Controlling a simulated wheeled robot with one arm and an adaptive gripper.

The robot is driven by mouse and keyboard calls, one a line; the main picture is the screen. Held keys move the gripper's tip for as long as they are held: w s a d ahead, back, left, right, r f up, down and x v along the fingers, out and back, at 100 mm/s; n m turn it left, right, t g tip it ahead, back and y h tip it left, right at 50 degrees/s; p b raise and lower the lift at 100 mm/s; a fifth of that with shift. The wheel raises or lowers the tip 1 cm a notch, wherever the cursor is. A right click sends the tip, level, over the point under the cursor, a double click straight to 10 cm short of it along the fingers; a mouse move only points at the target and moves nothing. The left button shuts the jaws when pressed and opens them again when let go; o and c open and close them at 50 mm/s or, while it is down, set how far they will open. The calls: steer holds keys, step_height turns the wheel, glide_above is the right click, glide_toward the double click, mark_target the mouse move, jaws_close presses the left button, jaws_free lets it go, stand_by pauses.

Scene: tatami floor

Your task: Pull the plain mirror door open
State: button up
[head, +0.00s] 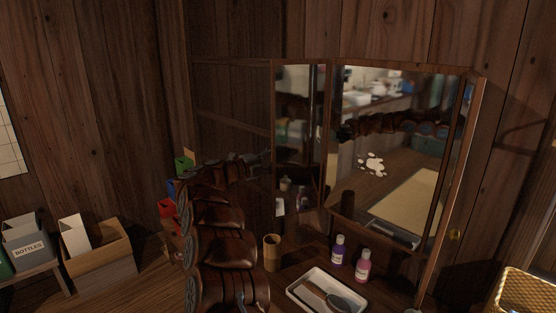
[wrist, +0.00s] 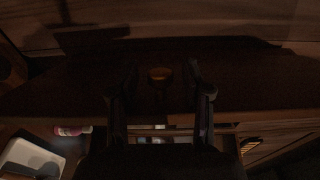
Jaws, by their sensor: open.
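A folding mirror stands against the wooden wall. Its wide right panel (head: 400,165) carries a white splotch (head: 372,164); the narrow panel (head: 302,105) beside it shows no mark. A dark wooden panel (head: 232,105) angles off to the left. My gripper (head: 264,159) is at the left part of the mirror, small and dark there. I cannot tell whether the fingers touch the knob.
Below the mirror are a wooden cup (head: 272,252), a purple bottle (head: 339,250), a pink bottle (head: 363,266) and a white tray (head: 298,293) with a brush. Boxes (head: 97,250) stand at left, a wicker basket (head: 527,291) at lower right.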

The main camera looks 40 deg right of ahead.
steer(key=w+a, duration=0.1)
steer(key=a, duration=1)
steer(key=shift+a, duration=0.25)
